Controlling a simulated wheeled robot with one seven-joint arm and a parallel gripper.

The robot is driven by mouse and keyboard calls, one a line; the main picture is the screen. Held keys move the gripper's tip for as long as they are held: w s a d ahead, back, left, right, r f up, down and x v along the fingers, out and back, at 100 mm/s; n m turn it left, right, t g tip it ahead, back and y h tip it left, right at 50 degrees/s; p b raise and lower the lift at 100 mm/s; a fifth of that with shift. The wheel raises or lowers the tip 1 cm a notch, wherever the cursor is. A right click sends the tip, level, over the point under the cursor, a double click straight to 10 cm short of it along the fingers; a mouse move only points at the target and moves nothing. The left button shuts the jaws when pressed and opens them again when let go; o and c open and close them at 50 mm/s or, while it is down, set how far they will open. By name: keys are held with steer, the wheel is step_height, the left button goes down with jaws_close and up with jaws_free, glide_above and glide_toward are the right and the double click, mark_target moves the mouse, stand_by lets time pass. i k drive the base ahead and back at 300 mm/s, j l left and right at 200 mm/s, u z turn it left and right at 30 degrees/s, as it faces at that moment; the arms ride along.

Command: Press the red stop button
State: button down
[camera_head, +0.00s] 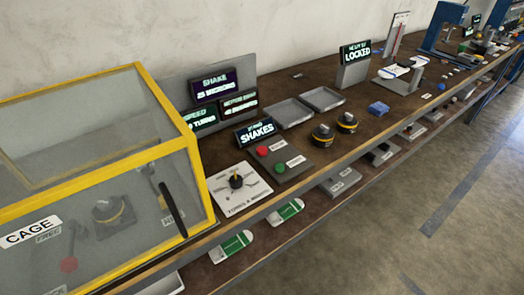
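A round red button (262,151) sits on a dark grey control panel (299,171) on the brown workbench. A green button (280,168) sits just in front of it on the same panel. Each button has a small pale label to its right, too small to read. A second red round knob (69,264) shows through the clear wall of the yellow-framed cage at the left. My gripper is not in view.
The yellow-framed cage (165,120) stands left of the panel. A white dial plate (238,188) lies between them. A "SHAKES" display (257,132) stands behind the panel, and black knobs with yellow bands (323,136) stand to its right. Open floor (450,200) lies right of the bench.

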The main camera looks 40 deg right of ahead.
mark_target(261, 151)
steer(key=i+j, duration=0.15)
steer(key=j, duration=0.2)
steer(key=i+j, duration=0.2)
steer(key=j, duration=0.15)
steer(key=i+j, duration=0.15)
steer(key=j, duration=0.2)
steer(key=i+j, duration=0.2)
steer(key=j, duration=0.15)
steer(key=i+j, duration=0.15)
steer(key=j, duration=0.2)
steer(key=z, duration=1.2)
